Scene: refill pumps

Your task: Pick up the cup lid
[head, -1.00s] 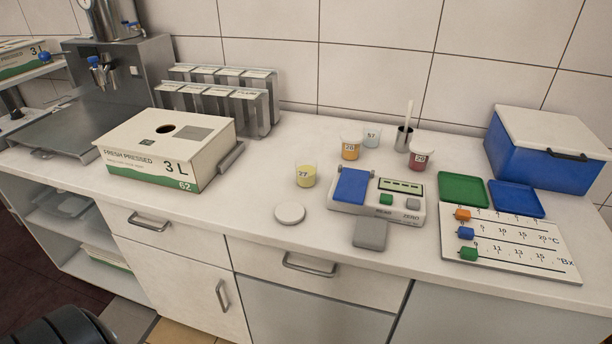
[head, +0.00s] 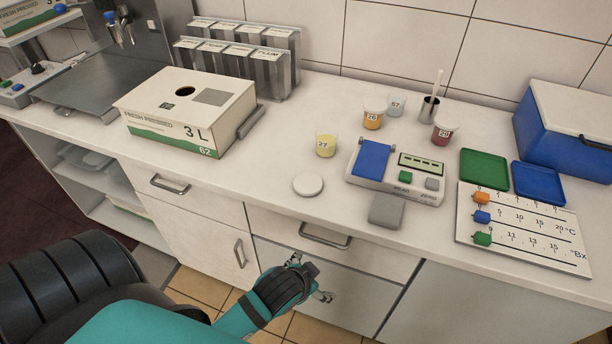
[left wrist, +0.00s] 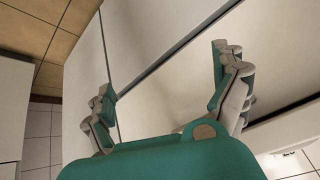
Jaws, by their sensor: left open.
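The cup lid (head: 308,184) is a round white disc lying flat on the white counter, in front of the cup of yellow juice marked 27 (head: 326,146). My left gripper (head: 312,277) is in front of the cabinet drawers, below the counter's front edge and apart from the lid. In the left wrist view my left gripper (left wrist: 165,80) is open and empty, with its fingers spread before pale cabinet fronts. The lid does not show in the left wrist view. My right gripper is in neither view.
The refractometer-like device with a blue flap (head: 395,173) stands right of the lid, with a grey pad (head: 386,210) in front. The juice box (head: 185,110) stands to the left. A drawer handle (head: 325,236) juts out near my left gripper. The counter around the lid is clear.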

